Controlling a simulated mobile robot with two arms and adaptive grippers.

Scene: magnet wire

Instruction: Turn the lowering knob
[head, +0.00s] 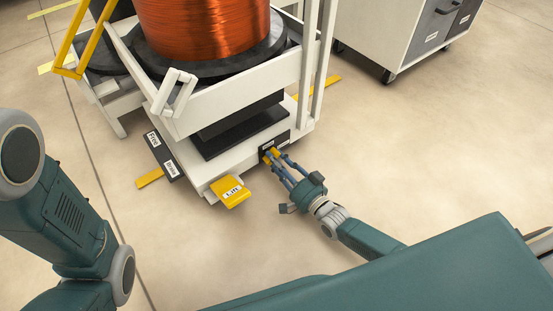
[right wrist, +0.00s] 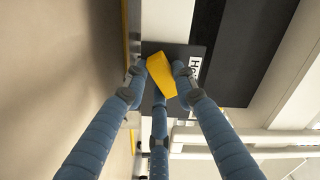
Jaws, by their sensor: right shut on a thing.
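The lowering knob is a small yellow knob (head: 271,154) on a dark panel at the front right of the white lift cart's base. In the right wrist view the yellow knob (right wrist: 161,76) sits between my fingertips, in front of a dark plate with a partly hidden label (right wrist: 194,70). My right gripper (head: 273,158) reaches in from the lower right. Its blue-grey fingers are shut around the knob, and the same gripper fills the right wrist view (right wrist: 160,82). My left arm shows at the left edge of the head view; its gripper is out of view.
The white cart (head: 225,115) carries a large copper wire spool (head: 205,28). A yellow pedal labelled "Lift" (head: 230,191) sticks out left of the knob. A dark labelled panel (head: 164,156) is farther left. A wheeled cabinet (head: 400,35) stands behind right. The floor at right is clear.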

